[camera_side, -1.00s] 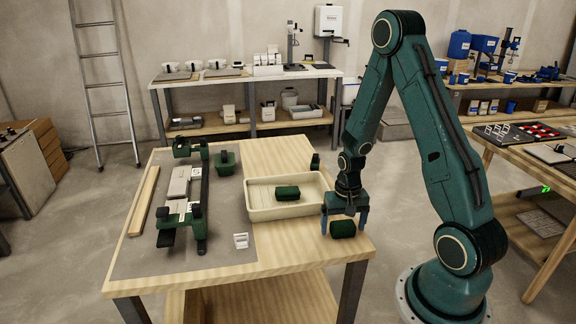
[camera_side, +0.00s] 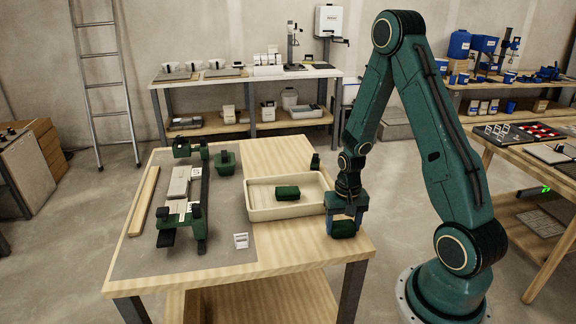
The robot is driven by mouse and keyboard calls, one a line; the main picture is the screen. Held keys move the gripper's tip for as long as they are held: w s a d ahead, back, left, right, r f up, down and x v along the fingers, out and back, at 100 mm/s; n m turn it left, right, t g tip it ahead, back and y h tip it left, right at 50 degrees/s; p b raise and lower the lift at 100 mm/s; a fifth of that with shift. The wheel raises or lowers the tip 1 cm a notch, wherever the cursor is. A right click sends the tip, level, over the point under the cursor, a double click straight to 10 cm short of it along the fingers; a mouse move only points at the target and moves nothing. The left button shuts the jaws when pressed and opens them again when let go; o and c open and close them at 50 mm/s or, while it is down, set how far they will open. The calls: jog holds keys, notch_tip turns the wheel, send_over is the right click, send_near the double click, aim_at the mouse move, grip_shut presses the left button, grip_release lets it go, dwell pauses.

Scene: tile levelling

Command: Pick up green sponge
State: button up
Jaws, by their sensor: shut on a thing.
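A dark green sponge (camera_side: 343,229) is at the right front of the wooden table, beside the cream tray. My gripper (camera_side: 344,222) points down over it, with its fingers closed on the sponge's sides. The sponge sits at about table height; I cannot tell whether it touches the table. A second dark green block (camera_side: 287,193), similar in look, lies inside the cream tray (camera_side: 262,213).
A grey mat (camera_side: 215,258) covers the table's left part. On it stand a green clamp fixture (camera_side: 197,228) with a pale tile (camera_side: 179,187), and a green block with a handle (camera_side: 225,163). A wooden strip (camera_side: 144,200) lies at the left edge.

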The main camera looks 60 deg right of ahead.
aim_at(343, 223)
jog(key=shift+r, duration=0.2)
notch_tip(343, 223, up, 20)
jog(key=shift+f, duration=0.2)
dwell(0.6)
dwell(0.6)
